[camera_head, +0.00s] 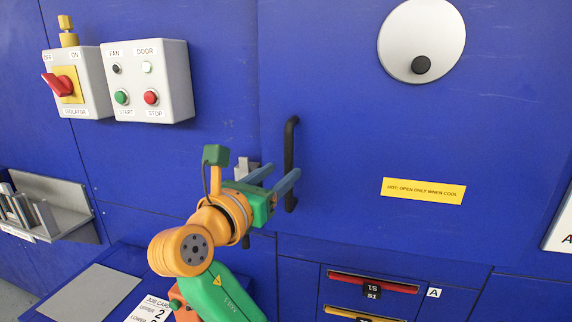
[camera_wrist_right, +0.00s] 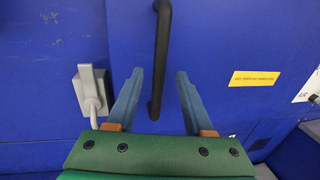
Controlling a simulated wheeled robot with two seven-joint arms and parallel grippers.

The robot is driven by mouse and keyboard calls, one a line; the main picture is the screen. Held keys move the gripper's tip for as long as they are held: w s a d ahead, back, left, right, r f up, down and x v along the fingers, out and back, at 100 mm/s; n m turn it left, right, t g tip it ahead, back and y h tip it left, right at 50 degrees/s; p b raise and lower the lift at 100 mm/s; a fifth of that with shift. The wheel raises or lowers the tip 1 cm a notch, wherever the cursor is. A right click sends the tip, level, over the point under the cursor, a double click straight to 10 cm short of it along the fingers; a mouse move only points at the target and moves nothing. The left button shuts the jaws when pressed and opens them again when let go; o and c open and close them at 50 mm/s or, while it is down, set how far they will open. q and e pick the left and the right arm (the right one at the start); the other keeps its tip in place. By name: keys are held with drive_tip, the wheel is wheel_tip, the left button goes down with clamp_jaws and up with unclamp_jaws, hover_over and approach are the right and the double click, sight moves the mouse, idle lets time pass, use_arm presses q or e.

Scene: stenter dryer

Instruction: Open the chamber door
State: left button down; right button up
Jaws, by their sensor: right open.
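The blue chamber door (camera_head: 350,130) stands flat in line with the panels around it and looks closed. Its black vertical bar handle (camera_head: 291,135) is near the door's left edge. My right gripper (camera_head: 285,171) is open, with its two blue fingers pointing at the lower part of the handle.
A control box (camera_head: 150,80) with start and stop buttons and a red isolator switch (camera_head: 57,84) are at upper left. A round white disc (camera_head: 421,35) and a yellow warning label (camera_head: 423,191) are on the door. Drawers (camera_head: 372,284) lie below; a shelf (camera_head: 50,205) is at left.

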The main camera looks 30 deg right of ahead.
sight(287, 167)
drive_tip(key=p+x, duration=0.1)
drive_tip(key=x, duration=0.4)
drive_tip(key=shift+a, duration=0.2)
clamp_jaws()
idle(1.1)
